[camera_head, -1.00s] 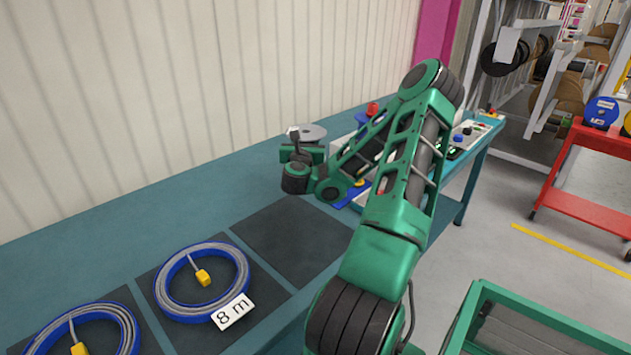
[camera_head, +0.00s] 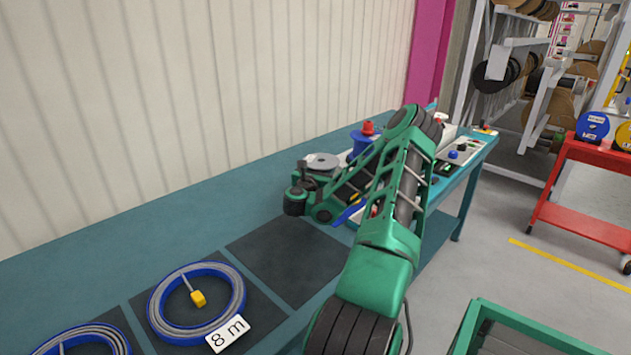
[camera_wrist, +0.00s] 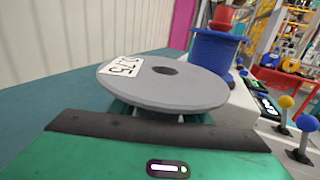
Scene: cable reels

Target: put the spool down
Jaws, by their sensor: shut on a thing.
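A spool with a round grey flange (camera_head: 322,160) is held by my gripper (camera_head: 318,180) above the far part of the teal bench (camera_head: 190,215). In the wrist view the grey flange (camera_wrist: 165,85) lies about level, with a white label reading 0.75 and a dark centre hole. My gripper (camera_wrist: 160,118) is shut on the spool below this flange. The fingertips and the spool's lower part are hidden. I cannot tell whether the spool touches the bench.
A blue spool (camera_wrist: 213,52) with a red top stands just beyond, to the right. Levers (camera_wrist: 308,124) and a control panel (camera_head: 450,165) lie right. Blue cable coils (camera_head: 160,310) rest on dark mats in front; one dark mat (camera_head: 290,258) is empty. A red cart (camera_head: 575,220) stands right.

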